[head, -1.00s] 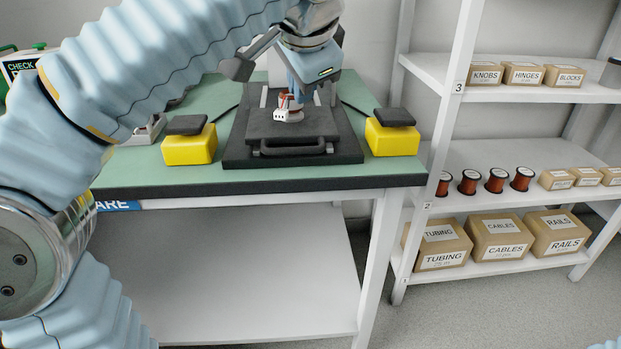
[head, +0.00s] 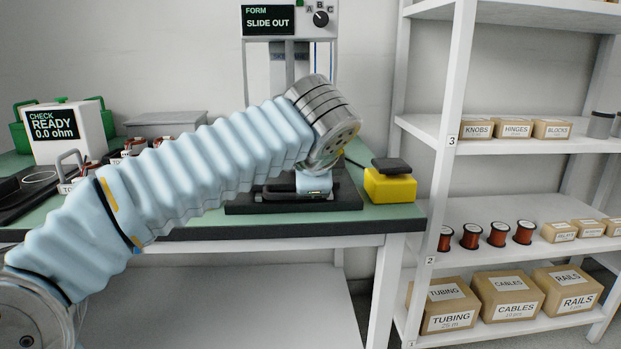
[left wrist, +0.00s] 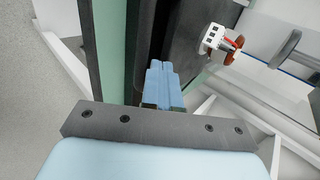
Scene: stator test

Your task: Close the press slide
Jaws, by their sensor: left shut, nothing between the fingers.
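The press (head: 290,70) stands at the back of the green bench, and its display (head: 268,22) reads "SLIDE OUT". My left arm hides most of the slide in the head view; the dark press base (head: 347,196) shows beside it. In the left wrist view the dark slide (left wrist: 190,35) carries a stator with a white connector block and red-orange windings (left wrist: 222,44). My left gripper (left wrist: 159,66) is shut and empty, its fingertips close by the slide's dark edge; contact cannot be told. Its blue body (head: 314,184) shows low at the slide's front. My right gripper is out of view.
A yellow button box (head: 390,187) stands right of the press. The check unit (head: 65,130) reading "READY 0.0 ohm" and a dark tray with stators are at the left. A shelf rack (head: 450,160) with boxes and spools stands at the right.

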